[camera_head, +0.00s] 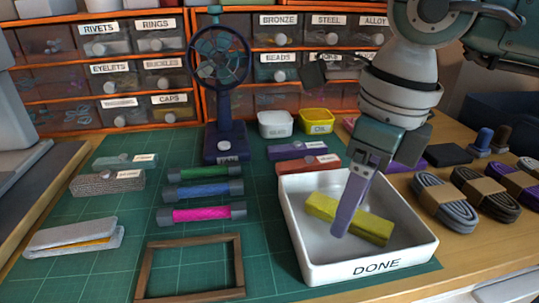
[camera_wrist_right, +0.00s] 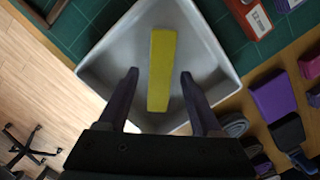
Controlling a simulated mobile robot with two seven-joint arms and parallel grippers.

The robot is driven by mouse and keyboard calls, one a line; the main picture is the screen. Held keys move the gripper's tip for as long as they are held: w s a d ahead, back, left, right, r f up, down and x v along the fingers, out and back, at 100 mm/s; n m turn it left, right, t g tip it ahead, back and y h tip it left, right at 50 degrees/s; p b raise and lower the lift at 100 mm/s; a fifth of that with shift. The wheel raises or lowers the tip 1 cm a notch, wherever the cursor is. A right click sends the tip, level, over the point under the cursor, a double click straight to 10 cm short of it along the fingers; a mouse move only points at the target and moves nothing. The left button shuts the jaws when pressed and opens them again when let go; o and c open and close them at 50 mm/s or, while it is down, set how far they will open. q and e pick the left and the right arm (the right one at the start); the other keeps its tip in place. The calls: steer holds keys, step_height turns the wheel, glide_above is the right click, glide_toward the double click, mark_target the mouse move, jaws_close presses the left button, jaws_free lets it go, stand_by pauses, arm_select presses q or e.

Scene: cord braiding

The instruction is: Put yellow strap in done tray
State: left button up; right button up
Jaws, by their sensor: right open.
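The yellow strap (camera_head: 375,228) lies flat and slanted on the floor of the white tray labelled DONE (camera_head: 375,268). In the right wrist view the strap (camera_wrist_right: 162,65) shows as a long yellow bar inside the tray (camera_wrist_right: 205,65). My right gripper (camera_head: 343,228) reaches down over the tray, and one finger hides part of the strap in the head view. In the right wrist view my right gripper (camera_wrist_right: 160,76) is open, with one finger on each side of the strap and gaps between. My left gripper is not in view.
A wooden frame (camera_head: 190,293) and green, blue and pink rolls (camera_head: 202,214) lie left of the tray. A red box (camera_head: 308,164) stands just behind it. Coiled cords (camera_head: 443,203) lie to the right. A small fan (camera_head: 224,100) stands at the back.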

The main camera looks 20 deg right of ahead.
mark_target(360, 216)
step_height(360, 216, up, 12)
steer(key=s+p, duration=0.1)
steer(key=p, duration=0.1)
steer(key=shift+d, duration=0.4)
steer(key=shift+s+f, duration=0.1)
steer(key=shift+f, duration=0.05)
